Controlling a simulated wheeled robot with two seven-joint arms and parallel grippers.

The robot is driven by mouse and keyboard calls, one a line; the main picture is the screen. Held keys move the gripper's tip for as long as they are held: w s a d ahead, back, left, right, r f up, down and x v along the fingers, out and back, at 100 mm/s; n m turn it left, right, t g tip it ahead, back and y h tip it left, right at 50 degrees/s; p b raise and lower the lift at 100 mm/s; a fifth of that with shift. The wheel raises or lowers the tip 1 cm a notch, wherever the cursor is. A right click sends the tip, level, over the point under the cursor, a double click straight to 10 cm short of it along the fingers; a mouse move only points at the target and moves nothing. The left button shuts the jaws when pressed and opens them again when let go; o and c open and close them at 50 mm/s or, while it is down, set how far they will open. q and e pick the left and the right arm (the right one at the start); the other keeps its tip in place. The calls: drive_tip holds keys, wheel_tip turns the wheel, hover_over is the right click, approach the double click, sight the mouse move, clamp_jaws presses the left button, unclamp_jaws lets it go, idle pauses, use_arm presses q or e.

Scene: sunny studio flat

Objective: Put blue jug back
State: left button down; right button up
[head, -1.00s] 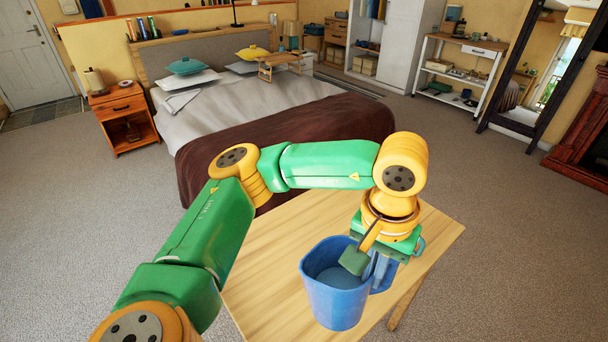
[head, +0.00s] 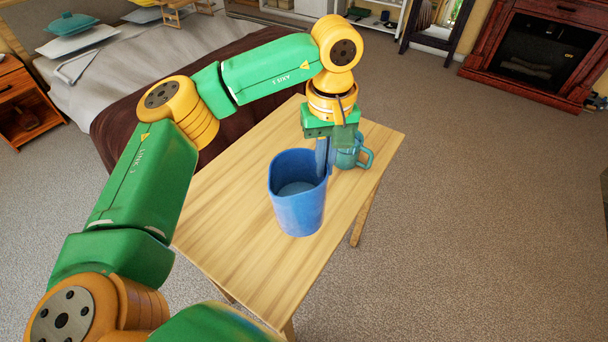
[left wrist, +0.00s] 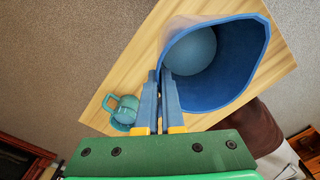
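The blue jug (head: 298,205) is upright over the wooden table (head: 225,220), its open mouth facing up. I cannot tell whether its base touches the tabletop. My left gripper (head: 323,158) points down at the jug's far right side, where the handle is mostly hidden. In the left wrist view, its two fingers (left wrist: 160,98) are close together at the outside of the jug (left wrist: 232,65), seemingly shut on the handle. My right gripper is not in view.
A teal teapot (head: 350,152) stands on the table close behind the gripper; it also shows in the left wrist view (left wrist: 124,112). The table's left part is bare. A bed with a brown blanket (head: 120,125) is behind the table. Carpet (head: 480,200) is clear to the right.

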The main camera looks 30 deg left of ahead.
sight(307, 182)
use_arm(q)
drive_tip(key=a+f, duration=0.2)
drive_tip(key=w+a+f+p, duration=0.1)
drive_tip(key=a+f, duration=0.1)
drive_tip(key=f, duration=0.1)
wheel_tip(307, 182, down, 3)
drive_tip(key=shift+r+p, duration=0.15)
drive_tip(key=shift+p, duration=0.8)
drive_tip(key=shift+f, duration=0.5)
drive_tip(key=c, duration=1)
unclamp_jaws()
drive_tip(key=shift+c, duration=0.2)
